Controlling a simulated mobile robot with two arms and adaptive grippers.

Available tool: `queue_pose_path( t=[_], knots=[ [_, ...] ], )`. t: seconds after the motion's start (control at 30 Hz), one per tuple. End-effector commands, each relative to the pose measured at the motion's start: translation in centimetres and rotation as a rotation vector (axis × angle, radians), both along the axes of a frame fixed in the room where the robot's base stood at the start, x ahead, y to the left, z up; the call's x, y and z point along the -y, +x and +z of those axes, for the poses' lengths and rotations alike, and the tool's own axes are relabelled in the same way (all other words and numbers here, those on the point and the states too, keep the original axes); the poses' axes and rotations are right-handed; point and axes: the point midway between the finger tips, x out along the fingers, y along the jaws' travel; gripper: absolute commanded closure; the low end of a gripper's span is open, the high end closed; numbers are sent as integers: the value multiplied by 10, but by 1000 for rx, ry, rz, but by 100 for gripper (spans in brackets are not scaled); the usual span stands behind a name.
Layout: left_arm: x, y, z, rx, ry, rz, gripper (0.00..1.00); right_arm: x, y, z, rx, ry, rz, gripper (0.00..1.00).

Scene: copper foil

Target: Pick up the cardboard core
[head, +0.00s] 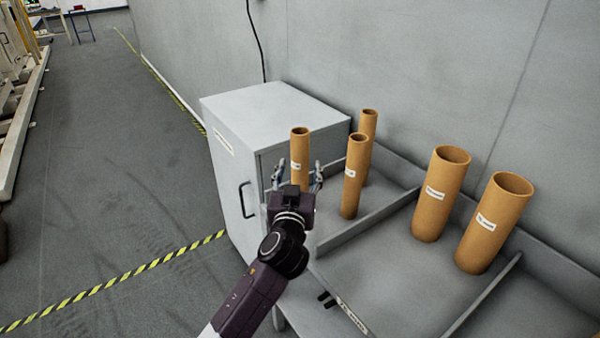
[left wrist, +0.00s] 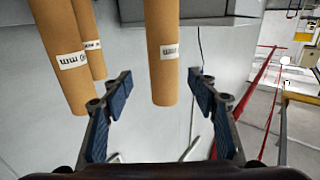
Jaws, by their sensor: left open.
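Several brown cardboard cores with white labels stand upright. A slim core (head: 300,148) stands beside the cabinet, lined up with my left gripper (head: 298,174). The gripper is open, with one finger to each side of this core. In the left wrist view, the core (left wrist: 163,55) shows between the blue-padded fingers (left wrist: 160,88), with a gap on both sides. I cannot tell how deep it sits between them. Two more slim cores (head: 355,178) (head: 368,122) stand just right; they also show in the left wrist view (left wrist: 62,50). My right gripper is out of view.
Two wider cores (head: 441,195) (head: 494,224) stand farther right on the grey shelf (head: 390,275), which has low dividers (head: 365,222). A grey cabinet (head: 270,110) stands left of the shelf. A wall (head: 420,70) rises behind. The floor at left is open.

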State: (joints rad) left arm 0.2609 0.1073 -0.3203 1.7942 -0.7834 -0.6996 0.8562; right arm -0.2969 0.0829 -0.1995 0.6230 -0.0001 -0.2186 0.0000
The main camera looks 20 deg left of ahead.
Motion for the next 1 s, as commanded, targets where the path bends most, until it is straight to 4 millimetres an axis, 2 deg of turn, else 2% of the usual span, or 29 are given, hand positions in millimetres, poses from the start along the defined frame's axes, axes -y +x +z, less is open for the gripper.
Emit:
queue_pose_path(
  t=[0.63,0.77,1.0],
  knots=[
    [-19,66,3,2,4,-2,46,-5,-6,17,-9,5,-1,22],
    [-20,73,2,3,3,-2,46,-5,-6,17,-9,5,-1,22],
    [-21,74,1,3,2,-2,46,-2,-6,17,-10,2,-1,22]
  ],
)
